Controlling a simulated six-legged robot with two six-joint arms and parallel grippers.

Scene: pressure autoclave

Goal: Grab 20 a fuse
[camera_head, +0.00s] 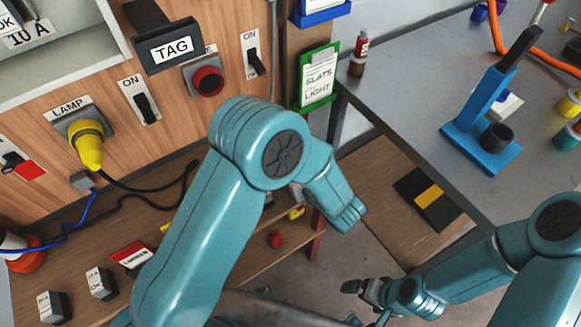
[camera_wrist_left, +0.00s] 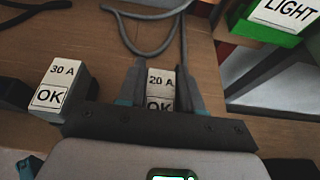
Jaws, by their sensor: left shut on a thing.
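The 20 A fuse (camera_wrist_left: 161,82) is a small block with white labels reading "20 A" and "OK". In the left wrist view it sits between the two dark fingers of my left gripper (camera_wrist_left: 160,92), which is shut on it. The lower part of the fuse is hidden by the gripper body. I cannot tell whether it is clear of the wooden surface. In the head view my left arm hides this fuse and the gripper's fingertips. My right gripper (camera_head: 364,289) is at the lower right of the head view, away from the fuses, and its opening is unclear.
A 30 A fuse (camera_wrist_left: 52,88) stands left of my left gripper. Grey cables (camera_wrist_left: 145,35) lie just beyond the fingers. In the head view, a yellow lamp plug (camera_head: 88,145) and switches are on the wooden panel. A blue stand (camera_head: 485,120) is on the grey table.

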